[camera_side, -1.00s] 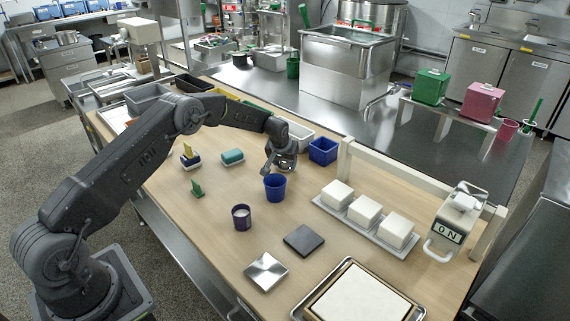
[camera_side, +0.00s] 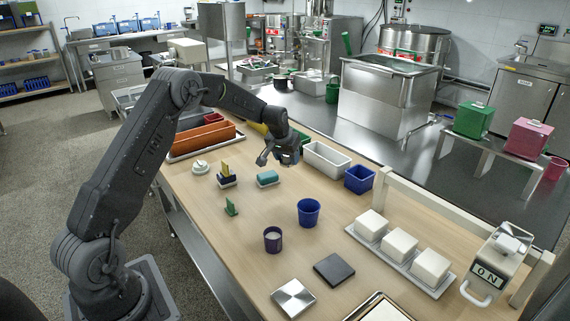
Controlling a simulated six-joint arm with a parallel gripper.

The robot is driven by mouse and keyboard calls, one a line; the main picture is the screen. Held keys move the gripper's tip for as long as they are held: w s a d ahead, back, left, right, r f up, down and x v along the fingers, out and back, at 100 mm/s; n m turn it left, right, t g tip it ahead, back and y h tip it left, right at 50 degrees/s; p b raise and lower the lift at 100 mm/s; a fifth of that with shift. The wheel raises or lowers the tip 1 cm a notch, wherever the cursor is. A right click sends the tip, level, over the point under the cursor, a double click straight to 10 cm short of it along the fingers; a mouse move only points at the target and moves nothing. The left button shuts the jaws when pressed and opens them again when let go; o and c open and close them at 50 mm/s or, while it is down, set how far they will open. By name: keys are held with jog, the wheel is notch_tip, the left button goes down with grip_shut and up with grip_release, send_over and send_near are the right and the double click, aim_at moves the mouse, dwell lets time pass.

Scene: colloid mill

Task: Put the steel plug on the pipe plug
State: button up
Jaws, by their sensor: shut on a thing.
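My gripper (camera_side: 288,158) hangs above the far part of the wooden table, between a teal block (camera_side: 267,178) and a white bin (camera_side: 327,158). Its jaws are shut on a small greyish thing, too small and dark to make out clearly. I cannot see the steel plug for certain apart from it. A white round piece with a small knob (camera_side: 200,167) sits at the table's left side. I cannot tell whether it or another thing is the pipe plug.
A blue cup (camera_side: 309,212) and a purple cup (camera_side: 272,240) stand mid-table. A green piece (camera_side: 231,206), a dark square (camera_side: 334,269) and a steel square (camera_side: 293,298) lie nearby. A blue bin (camera_side: 359,179) and a tray of white blocks (camera_side: 400,262) stand right.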

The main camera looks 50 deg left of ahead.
jog(key=shift+s+a+r, duration=0.15)
jog(key=shift+s+a, duration=0.1)
jog(key=shift+a, duration=0.3)
jog(key=s+a+n, duration=0.1)
jog(key=s+a, duration=0.3)
jog(key=a, duration=0.4)
jog(key=s+a+n, duration=0.1)
jog(key=s+a, duration=0.2)
jog(key=a, duration=0.5)
jog(key=n+g+y, duration=0.1)
jog(key=n, duration=0.1)
send_over(201, 162)
jog(key=s+d, duration=0.1)
notch_tip(201, 162, down, 8)
jog(key=shift+d+r, duration=0.1)
jog(key=shift+f, duration=0.2)
jog(key=o, duration=1)
jog(key=shift+c, duration=0.2)
jog(key=shift+r, duration=0.1)
